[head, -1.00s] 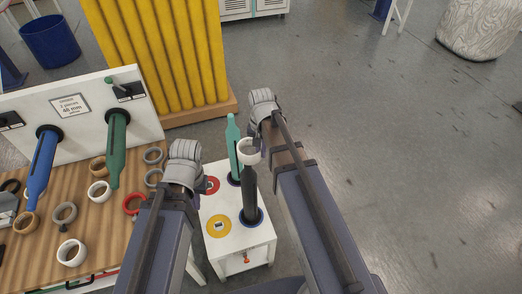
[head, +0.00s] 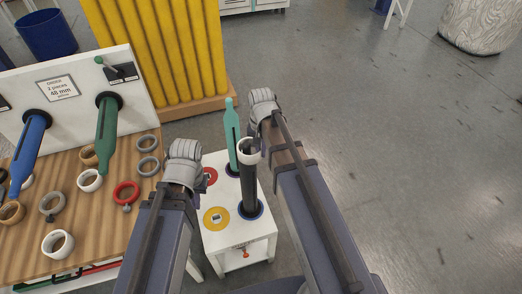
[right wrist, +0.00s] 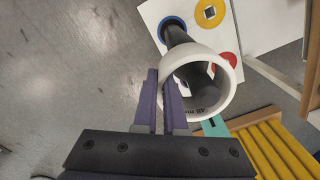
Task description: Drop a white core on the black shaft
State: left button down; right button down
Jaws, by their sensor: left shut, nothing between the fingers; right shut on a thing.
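A white core (head: 249,145) is at the upper end of the black shaft (head: 249,188) on the white stand (head: 266,236). My right gripper (right wrist: 163,88) is shut on one side of the core's wall. In the right wrist view the shaft (right wrist: 178,38) passes behind the core's rim and its dark end shows through the core's (right wrist: 232,95) opening. I cannot tell whether the core is around the tip or just above it. My left gripper (head: 185,152) is shut and empty, left of the stand; its fingers are mostly hidden.
A teal shaft (head: 231,130) stands behind the black one. The stand carries a yellow disc (head: 216,218) and a red disc (head: 210,176). A wooden bench (head: 100,222) at left holds several loose rings and a panel with blue and green shafts. Floor at right is clear.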

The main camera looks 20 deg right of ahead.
jog(key=c, duration=0.9)
grip_release()
jog(key=shift+r, duration=0.15)
notch_tip(320, 180, up, 8)
jog(key=p, duration=0.8)
jog(key=shift+f, duration=0.25)
